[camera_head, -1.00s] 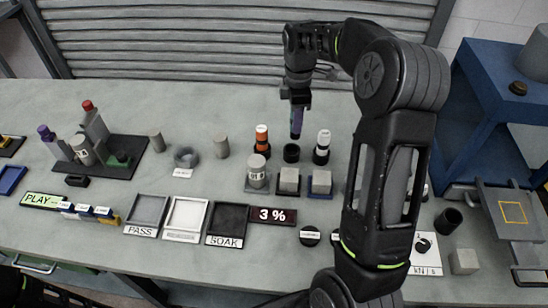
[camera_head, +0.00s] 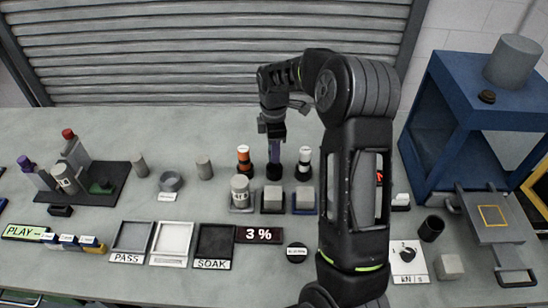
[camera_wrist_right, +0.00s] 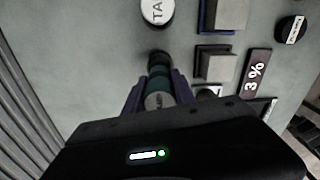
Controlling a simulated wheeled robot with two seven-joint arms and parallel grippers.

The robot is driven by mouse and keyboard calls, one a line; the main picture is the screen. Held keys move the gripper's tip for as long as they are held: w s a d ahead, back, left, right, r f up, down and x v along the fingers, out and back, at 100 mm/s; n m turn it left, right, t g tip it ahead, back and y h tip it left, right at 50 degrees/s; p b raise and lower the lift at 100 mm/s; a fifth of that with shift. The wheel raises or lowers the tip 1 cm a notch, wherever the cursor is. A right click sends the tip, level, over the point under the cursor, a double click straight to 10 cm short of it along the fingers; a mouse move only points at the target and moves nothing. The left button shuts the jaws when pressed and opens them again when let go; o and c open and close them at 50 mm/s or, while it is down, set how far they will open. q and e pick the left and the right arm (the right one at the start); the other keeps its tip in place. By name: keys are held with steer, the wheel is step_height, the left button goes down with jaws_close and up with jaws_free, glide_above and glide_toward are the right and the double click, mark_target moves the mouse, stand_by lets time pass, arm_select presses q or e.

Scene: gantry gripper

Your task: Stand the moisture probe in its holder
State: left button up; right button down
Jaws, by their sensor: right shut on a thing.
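My right gripper (camera_head: 273,150) points down with its purple fingers around the moisture probe. In the right wrist view the probe (camera_wrist_right: 159,100) is a teal and grey cylinder between the purple fingers of the gripper (camera_wrist_right: 159,92). A dark round piece (camera_wrist_right: 158,60), which looks like the holder, shows just beyond the probe's end. In the head view the fingers stand over the holder's spot, between the orange-and-black bottle and the white-capped black bottle, and hide most of it. I cannot tell whether the probe's tip is inside the holder. My left gripper is out of view.
An orange bottle (camera_head: 243,160) and a white-capped bottle (camera_head: 304,163) stand close on either side. In front are grey blocks (camera_head: 272,198) and a 3 % display (camera_head: 258,235). Trays (camera_head: 213,245) lie front left. A blue stand (camera_head: 470,110) is at right.

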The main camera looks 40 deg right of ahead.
step_height(320, 180, down, 3)
steer(key=shift+f+p, duration=0.15)
steer(key=shift+p, duration=0.3)
steer(key=shift+f, duration=0.25)
steer(key=shift+f, duration=0.15)
steer(key=c, duration=1)
jaws_free()
steer(key=shift+c, duration=0.2)
